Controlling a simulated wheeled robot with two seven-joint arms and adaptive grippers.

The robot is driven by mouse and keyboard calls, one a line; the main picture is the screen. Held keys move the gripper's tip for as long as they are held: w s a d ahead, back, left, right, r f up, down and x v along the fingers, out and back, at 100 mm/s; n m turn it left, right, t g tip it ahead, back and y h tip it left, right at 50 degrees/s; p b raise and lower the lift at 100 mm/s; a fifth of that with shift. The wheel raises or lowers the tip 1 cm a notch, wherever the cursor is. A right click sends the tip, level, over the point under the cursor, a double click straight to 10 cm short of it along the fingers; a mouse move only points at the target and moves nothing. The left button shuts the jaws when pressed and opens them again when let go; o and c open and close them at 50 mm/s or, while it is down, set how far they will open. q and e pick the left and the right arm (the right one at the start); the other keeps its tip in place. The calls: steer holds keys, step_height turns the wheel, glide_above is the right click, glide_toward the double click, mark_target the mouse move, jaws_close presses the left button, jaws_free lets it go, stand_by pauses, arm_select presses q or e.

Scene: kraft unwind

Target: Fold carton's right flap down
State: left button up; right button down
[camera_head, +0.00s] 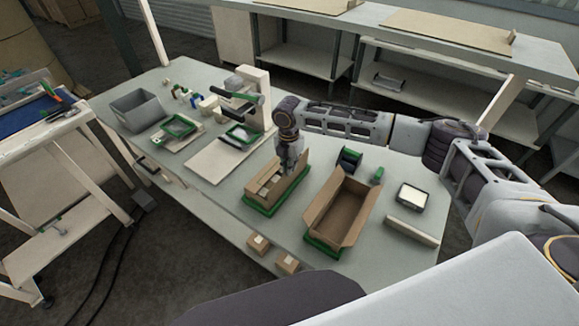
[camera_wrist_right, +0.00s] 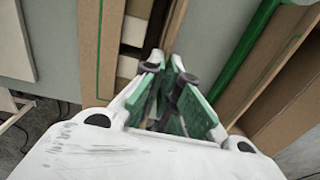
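A brown carton (camera_head: 259,199) sits in a green-edged holder on the table, with light and dark contents inside. It also shows in the wrist view (camera_wrist_right: 112,40), with a brown panel along its right side (camera_wrist_right: 204,30) running down close to my fingertips. My right gripper (camera_head: 291,163) points down over the carton's far right part. In the wrist view my right gripper (camera_wrist_right: 164,66) shows green-padded fingers with dark tips close together at the carton's right side. Whether they touch or pinch the panel cannot be told. My left gripper is out of view.
A second, open carton (camera_head: 345,203) stands close to the right in a green holder. A dark roll unit (camera_head: 349,158), a white-topped box (camera_head: 412,196) and a pale bar (camera_head: 412,231) lie further right. Two small boxes (camera_head: 258,244) (camera_head: 287,263) sit at the front edge.

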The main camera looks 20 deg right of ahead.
steer(key=shift+w+a+g+h, duration=0.2)
steer(key=shift+a+g+h, duration=0.1)
steer(key=shift+g, duration=0.1)
steer(key=shift+w+a+f+g+h+b, duration=0.15)
steer(key=shift+w+a+g+h, duration=0.2)
steer(key=shift+g, duration=0.2)
steer(key=shift+w+a+g+h+b, duration=0.15)
steer(key=shift+w+g+h, duration=0.1)
steer(key=shift+g+h, duration=0.25)
steer(key=shift+w+a+f+g+h+b, duration=0.2)
steer(key=shift+w+g+h+b, duration=0.15)
steer(key=shift+g+h+b, duration=0.3)
steer(key=shift+w+a+f+g+h, duration=0.2)
steer(key=shift+w+g+h, duration=0.1)
steer(key=shift+g, duration=0.3)
stand_by(0.6)
steer(key=c, duration=1.7)
jaws_free()
